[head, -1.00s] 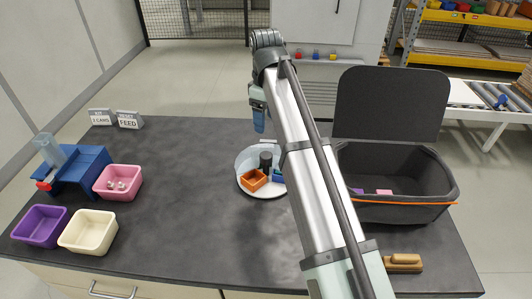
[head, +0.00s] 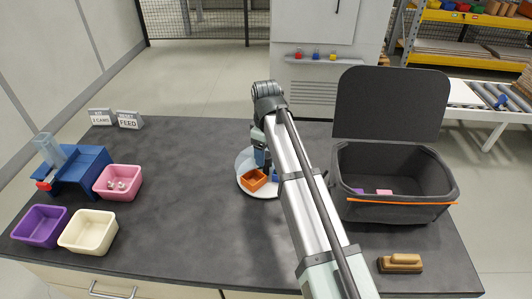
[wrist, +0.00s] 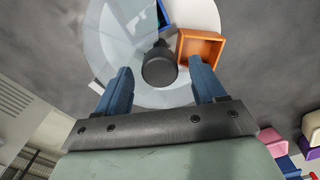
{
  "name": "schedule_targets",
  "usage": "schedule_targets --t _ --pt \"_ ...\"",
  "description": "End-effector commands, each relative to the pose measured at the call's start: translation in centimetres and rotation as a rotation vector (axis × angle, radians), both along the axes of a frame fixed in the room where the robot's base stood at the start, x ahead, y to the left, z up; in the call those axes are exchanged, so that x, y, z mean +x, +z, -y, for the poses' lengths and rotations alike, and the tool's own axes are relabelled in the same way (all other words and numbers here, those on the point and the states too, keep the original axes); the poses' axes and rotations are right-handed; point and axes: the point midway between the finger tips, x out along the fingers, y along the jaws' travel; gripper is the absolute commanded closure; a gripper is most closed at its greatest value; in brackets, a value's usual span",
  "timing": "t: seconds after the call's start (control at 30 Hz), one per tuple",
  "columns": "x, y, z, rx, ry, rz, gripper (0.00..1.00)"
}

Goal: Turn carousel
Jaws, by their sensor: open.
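The carousel (head: 247,186) is a round white turntable on the dark worktop, partly behind my arm in the head view. It also shows in the wrist view (wrist: 181,97), with a clear curved cover (wrist: 108,50) over part of it. An orange square bin (wrist: 201,47) and a blue bin (wrist: 165,14) sit on it. A dark round knob (wrist: 159,66) stands at its middle. My gripper (wrist: 163,82) is open above the carousel, its blue fingers on either side of the knob and apart from it in the picture. I cannot tell the height gap.
A black open case (head: 400,210) with its lid up stands right of my arm, with a wooden-handled block (head: 401,262) in front. Pink (head: 118,182), purple (head: 41,226) and cream (head: 89,232) bins and a blue dispenser (head: 80,170) stand at left. The worktop between is clear.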

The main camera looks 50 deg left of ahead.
Motion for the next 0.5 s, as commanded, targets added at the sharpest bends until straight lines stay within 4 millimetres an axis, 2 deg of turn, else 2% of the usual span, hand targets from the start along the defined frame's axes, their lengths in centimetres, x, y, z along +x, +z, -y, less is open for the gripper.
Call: schedule_targets --t 0.13,0.43,0.5 --pt "-0.01 -0.77 0.02 -0.001 0.0 -0.001 0.31" --pt "0.0 -0.89 0.01 0.0 0.0 0.0 0.31" --pt "0.0 -0.88 0.01 0.0 0.0 0.0 0.36"
